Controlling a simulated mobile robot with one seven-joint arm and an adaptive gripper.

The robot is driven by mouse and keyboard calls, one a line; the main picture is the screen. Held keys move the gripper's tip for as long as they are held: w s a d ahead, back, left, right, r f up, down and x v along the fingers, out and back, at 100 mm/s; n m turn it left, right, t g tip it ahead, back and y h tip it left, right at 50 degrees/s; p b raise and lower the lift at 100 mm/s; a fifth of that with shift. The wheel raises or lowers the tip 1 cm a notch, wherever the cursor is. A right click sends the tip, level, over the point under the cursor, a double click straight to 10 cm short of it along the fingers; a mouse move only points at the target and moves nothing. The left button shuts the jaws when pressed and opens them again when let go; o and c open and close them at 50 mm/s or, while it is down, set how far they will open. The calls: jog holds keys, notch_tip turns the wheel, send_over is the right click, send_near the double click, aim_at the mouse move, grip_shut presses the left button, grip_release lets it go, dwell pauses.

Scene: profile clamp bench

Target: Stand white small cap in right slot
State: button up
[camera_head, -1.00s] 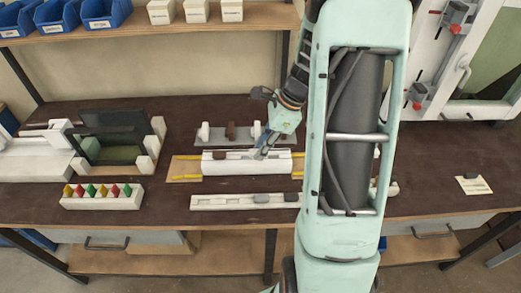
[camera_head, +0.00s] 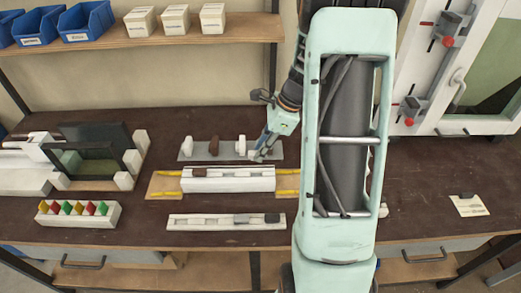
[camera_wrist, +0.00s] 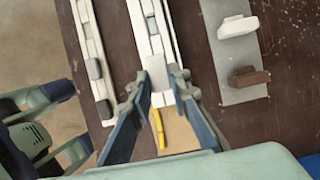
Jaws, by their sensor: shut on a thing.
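My gripper (camera_wrist: 160,78) is shut, with a pale piece, apparently the white small cap (camera_wrist: 159,97), between its fingertips. The cap is hard to tell from the white rail below. In the head view my gripper (camera_head: 257,155) is above the right part of the white clamp rail (camera_head: 225,185), near the grey plate behind it. This rail runs up the wrist view (camera_wrist: 144,22) with a groove along it. Which opening is the right slot is not clear.
The grey plate (camera_head: 273,151) holds white caps (camera_head: 188,146) and brown caps (camera_head: 213,147). A front rail (camera_head: 184,222) holds dark grey caps (camera_head: 272,218). Yellow strips (camera_head: 287,192) flank the clamp rail.

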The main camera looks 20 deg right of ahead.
jog(key=shift+f+b, duration=2.45)
jog(key=shift+f, duration=0.7)
jog(key=shift+f, duration=0.7)
jog(key=o, duration=0.8)
jog(key=shift+r, duration=0.1)
jog(key=shift+r+p, duration=3.2)
jog(key=shift+r, duration=0.85)
jog(key=shift+f, duration=0.1)
